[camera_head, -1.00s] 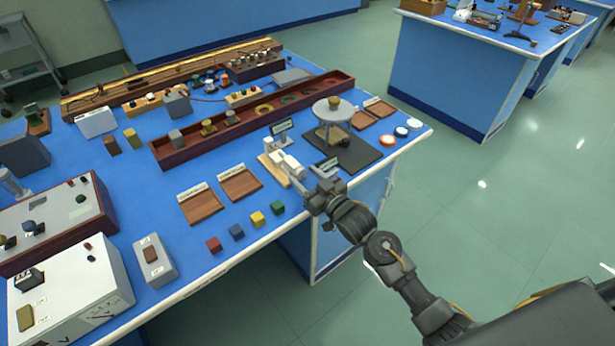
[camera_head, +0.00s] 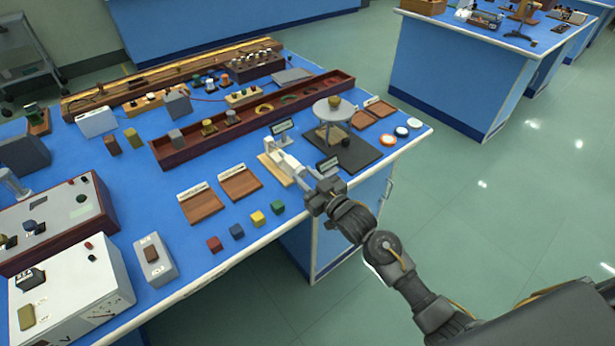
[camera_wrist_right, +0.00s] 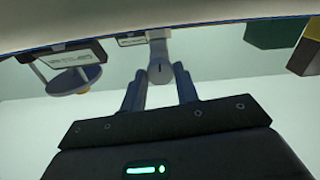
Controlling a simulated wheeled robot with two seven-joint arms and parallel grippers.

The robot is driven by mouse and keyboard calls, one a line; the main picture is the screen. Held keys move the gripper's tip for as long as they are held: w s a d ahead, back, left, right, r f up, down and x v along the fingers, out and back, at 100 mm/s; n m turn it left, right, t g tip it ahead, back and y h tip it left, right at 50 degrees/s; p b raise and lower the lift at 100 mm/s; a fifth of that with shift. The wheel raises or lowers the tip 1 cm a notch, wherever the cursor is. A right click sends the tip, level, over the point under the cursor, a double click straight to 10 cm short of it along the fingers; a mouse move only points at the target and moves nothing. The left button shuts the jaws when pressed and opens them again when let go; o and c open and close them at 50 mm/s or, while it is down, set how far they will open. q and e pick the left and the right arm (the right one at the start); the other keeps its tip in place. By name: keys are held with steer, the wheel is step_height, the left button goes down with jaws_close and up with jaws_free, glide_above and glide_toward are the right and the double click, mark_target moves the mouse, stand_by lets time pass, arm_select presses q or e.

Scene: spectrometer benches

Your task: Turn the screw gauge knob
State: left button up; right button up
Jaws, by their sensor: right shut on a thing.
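The screw gauge (camera_head: 270,150) is a small pale grey instrument on a light wooden base near the bench's front right edge. Its round grey knob (camera_wrist_right: 160,70), with a dark mark on its end face, shows in the right wrist view. My right gripper (camera_head: 300,177) reaches the gauge from the front right in the head view and partly hides the knob. In the wrist view the two fingers of the right gripper (camera_wrist_right: 159,75) stand on either side of the knob, shut on it. My left gripper is not in view.
A round-topped stand (camera_head: 333,112) on a dark mat (camera_head: 362,152) is close behind the gripper. A small label sign (camera_head: 328,166) stands beside the fingers. Wooden trays (camera_head: 240,185) and coloured cubes (camera_head: 257,219) lie to the left. Floor is clear beyond the bench edge.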

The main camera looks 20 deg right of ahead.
steer(key=n, duration=0.4)
steer(key=shift+p, duration=0.35)
steer(key=n, duration=0.5)
steer(key=shift+n+p, duration=0.3)
steer(key=n, duration=0.4)
steer(key=shift+n, duration=0.3)
steer(key=n+p, duration=0.1)
steer(key=n, duration=0.9)
steer(key=shift+p, duration=0.4)
steer(key=n+p, duration=0.1)
steer(key=n, duration=0.3)
steer(key=shift+r, duration=0.1)
steer(key=n+p, duration=0.1)
steer(key=n, duration=0.4)
steer(key=shift+n+p, duration=0.9)
steer(key=shift+n, duration=0.9)
